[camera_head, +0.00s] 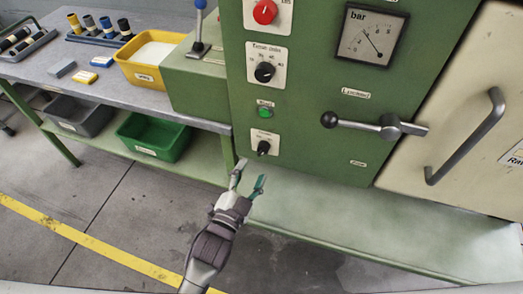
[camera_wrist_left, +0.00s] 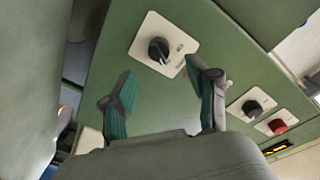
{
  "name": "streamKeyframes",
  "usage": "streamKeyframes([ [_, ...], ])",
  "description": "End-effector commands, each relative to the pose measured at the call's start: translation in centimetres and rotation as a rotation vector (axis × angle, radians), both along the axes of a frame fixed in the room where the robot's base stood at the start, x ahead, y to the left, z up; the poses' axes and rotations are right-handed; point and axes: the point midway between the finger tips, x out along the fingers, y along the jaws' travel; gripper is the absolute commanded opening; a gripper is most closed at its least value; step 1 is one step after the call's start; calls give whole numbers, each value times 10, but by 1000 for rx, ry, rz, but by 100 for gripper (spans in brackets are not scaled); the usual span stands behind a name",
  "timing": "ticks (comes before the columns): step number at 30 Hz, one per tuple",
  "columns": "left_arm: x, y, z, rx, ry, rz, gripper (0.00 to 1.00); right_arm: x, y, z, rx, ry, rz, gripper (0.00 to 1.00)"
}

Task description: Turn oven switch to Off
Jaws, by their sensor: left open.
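A black rotary switch (camera_head: 263,147) on a white label plate sits low on the green machine's front panel. Its label is too small to read. It also shows in the left wrist view as a black knob (camera_wrist_left: 158,50) on a white plate, beyond the fingertips. My left gripper (camera_head: 250,178) is open just below the switch, with nothing between its fingers. In the left wrist view its teal-padded fingers (camera_wrist_left: 162,90) are spread apart, and the knob lies ahead of the gap, apart from both. My right gripper is not in view.
Above the switch are a green button (camera_head: 265,112), a black dial (camera_head: 265,72) and a red knob (camera_head: 265,11). A lever handle (camera_head: 375,125) juts out at right, below a pressure gauge (camera_head: 370,36). A green ledge (camera_head: 370,225) runs beneath the panel. A bench with bins stands left.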

Motion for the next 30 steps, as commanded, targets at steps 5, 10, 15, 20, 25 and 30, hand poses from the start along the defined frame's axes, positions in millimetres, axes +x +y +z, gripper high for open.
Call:
streamKeyframes([
  [5,36,-14,1,-1,0,0,59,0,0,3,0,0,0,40],
  [10,59,-23,0,-1,3,1,59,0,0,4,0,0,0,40],
  [15,69,-27,0,-2,3,1,59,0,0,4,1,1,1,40],
  [20,71,-28,-1,-2,3,1,59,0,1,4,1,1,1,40],
  [25,70,-28,-1,-2,3,1,54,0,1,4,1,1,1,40],
  [30,70,-28,-1,-1,3,1,26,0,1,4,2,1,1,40],
])
